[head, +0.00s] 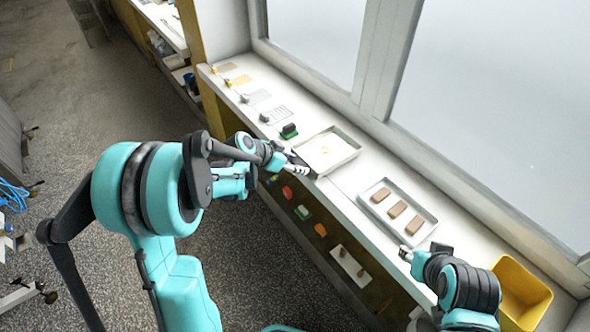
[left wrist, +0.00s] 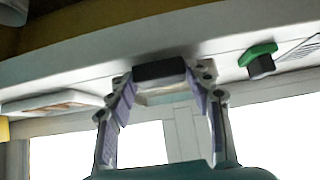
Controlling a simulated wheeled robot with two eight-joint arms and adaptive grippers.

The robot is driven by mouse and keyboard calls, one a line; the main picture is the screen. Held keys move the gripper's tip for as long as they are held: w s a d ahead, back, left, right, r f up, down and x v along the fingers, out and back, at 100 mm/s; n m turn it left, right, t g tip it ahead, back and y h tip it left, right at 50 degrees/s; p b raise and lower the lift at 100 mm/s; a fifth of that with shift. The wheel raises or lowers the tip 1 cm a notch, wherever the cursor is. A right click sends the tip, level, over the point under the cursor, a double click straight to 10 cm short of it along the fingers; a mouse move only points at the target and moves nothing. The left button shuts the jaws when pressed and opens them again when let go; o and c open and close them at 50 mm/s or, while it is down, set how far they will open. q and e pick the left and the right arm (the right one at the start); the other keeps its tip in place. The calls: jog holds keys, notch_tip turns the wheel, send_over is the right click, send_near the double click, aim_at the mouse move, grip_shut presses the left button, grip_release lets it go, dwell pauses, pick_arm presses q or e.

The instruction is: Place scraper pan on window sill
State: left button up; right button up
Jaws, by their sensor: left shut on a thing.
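The scraper pan (head: 328,152) is a shallow pale pan with a few yellowish crumbs in it. In the head view it is at the window sill (head: 352,185), near the front edge; I cannot tell whether it rests fully on it. My left gripper (head: 296,168) is at the pan's near left side. In the left wrist view my left gripper (left wrist: 165,100) has its fingers on either side of a dark block (left wrist: 159,70) at the pan's edge, shut on it. My right gripper (head: 421,250) is over the sill's front edge, low right; its finger opening is unclear.
A tray with brown bars (head: 372,208) stands right of the pan. A green-and-black item (head: 289,131) sits just left of it. A yellow bin (head: 524,296) is at the lower right. Window frames (head: 380,65) rise behind. Small coloured items hang below the sill.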

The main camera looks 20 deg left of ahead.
pick_arm(q)
notch_tip(320, 180, down, 2)
jog(key=shift+r, duration=0.1)
jog(key=o, duration=1.6)
